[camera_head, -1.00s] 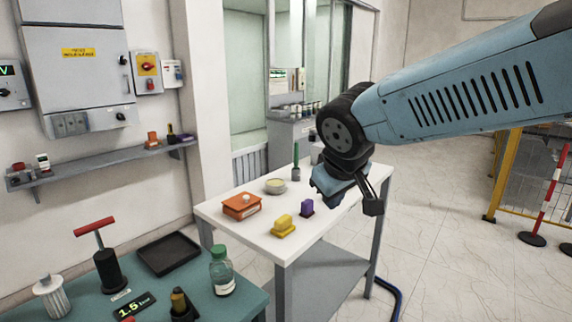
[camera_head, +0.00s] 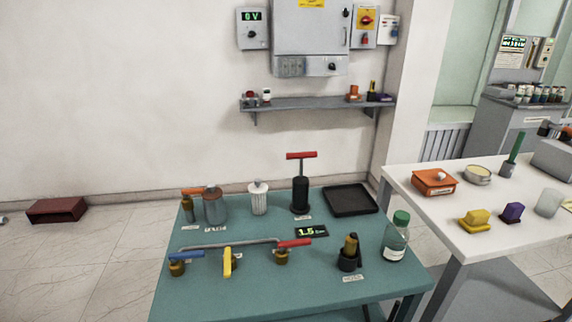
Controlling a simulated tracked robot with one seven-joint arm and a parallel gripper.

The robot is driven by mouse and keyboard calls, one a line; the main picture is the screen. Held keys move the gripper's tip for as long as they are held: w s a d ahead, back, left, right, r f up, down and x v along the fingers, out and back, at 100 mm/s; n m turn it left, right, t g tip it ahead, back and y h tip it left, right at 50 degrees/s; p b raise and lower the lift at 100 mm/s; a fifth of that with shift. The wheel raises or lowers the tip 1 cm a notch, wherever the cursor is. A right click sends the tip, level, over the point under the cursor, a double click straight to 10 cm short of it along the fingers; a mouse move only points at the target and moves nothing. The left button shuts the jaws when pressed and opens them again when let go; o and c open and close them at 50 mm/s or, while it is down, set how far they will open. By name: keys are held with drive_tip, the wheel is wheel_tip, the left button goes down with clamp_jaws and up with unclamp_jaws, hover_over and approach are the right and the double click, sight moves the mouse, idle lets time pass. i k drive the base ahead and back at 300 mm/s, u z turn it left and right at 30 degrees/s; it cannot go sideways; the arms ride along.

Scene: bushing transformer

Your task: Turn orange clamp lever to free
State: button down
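A small orange lever (camera_head: 191,191) lies roughly level on top of a dark post (camera_head: 188,209) at the back left of the teal table (camera_head: 335,287). It sits right beside a grey cylinder with a brownish top (camera_head: 214,207); I cannot tell whether they touch. Small white labels lie in front of both, too small to read. No other orange lever stands out on this table. My gripper is outside the view, so whether it is open or shut does not show.
Blue (camera_head: 186,255), yellow (camera_head: 228,261) and red (camera_head: 294,243) valve handles stand along a pipe at the front. Behind are a white ribbed cylinder (camera_head: 259,199), a red T-handle pump (camera_head: 300,192) and a black tray (camera_head: 350,200). A green-capped bottle (camera_head: 396,240) stands right.

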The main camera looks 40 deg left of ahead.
sight(185, 192)
drive_tip(key=z, duration=0.85)
drive_tip(key=i, duration=0.1)
drive_tip(key=u, duration=3.2)
drive_tip(key=i, duration=0.4)
drive_tip(key=u, duration=0.1)
